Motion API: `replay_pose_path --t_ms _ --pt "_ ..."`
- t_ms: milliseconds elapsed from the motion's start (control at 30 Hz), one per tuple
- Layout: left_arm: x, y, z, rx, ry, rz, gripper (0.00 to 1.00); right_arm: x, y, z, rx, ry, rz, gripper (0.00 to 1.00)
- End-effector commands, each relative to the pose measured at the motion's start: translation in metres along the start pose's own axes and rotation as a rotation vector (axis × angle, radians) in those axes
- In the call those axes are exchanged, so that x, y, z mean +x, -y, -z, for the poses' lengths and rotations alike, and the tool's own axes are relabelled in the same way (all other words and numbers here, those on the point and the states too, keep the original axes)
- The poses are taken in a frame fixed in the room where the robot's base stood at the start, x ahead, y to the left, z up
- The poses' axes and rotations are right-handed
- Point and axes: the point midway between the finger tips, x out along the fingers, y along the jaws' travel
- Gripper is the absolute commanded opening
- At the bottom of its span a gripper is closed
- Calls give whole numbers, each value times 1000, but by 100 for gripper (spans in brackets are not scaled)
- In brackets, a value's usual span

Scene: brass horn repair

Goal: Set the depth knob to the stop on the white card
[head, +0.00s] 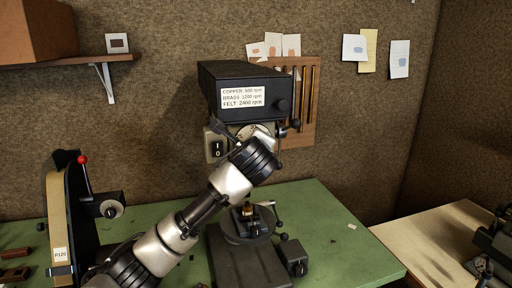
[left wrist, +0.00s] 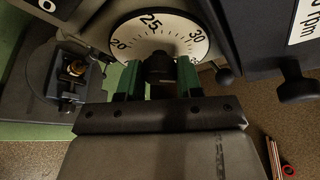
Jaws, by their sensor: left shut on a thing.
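The depth knob (left wrist: 159,70) is dark and sits in front of a white dial (left wrist: 183,27). The dial shows 20, 25 and 30, with 25 near the top, just left of above the knob. My left gripper (left wrist: 158,80) has green-lined fingers shut on the knob, one on each side. In the head view the dial (head: 240,130) is partly hidden behind my left wrist. A white card (head: 243,96) on the machine's black head lists COPPER, BRASS and FELT with rpm values; I see no depth stop on it. My right gripper is out of view.
A 1/0 switch (head: 216,147) is left of the dial. A black-handled lever (head: 294,124) is at its right. A vise with a brass piece (head: 248,210) stands below on the green bench (head: 330,225). A belt sander (head: 62,215) is at left. Paper notes (head: 355,48) hang on the wall.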

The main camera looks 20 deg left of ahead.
Motion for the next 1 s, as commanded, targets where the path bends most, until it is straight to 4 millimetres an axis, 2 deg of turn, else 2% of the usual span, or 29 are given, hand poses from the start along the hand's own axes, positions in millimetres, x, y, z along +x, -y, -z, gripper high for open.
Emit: replay_pose_path --t_ms 67,100,267,533,633,767,1000 --pt "1 -3 2 1 -3 -8 12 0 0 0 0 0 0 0" --pt "1 -3 2 1 -3 -8 37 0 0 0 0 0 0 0" --pt "1 -2 2 1 -3 -5 61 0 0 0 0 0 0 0" --pt "0 -1 1 -1 -1 -1 61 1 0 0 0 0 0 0" --pt "-6 -2 2 -1 -1 1 61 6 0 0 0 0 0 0" --pt "-26 -4 3 -1 -1 4 61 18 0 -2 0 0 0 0" --pt "-76 -4 3 -1 -2 3 61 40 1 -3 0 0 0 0"
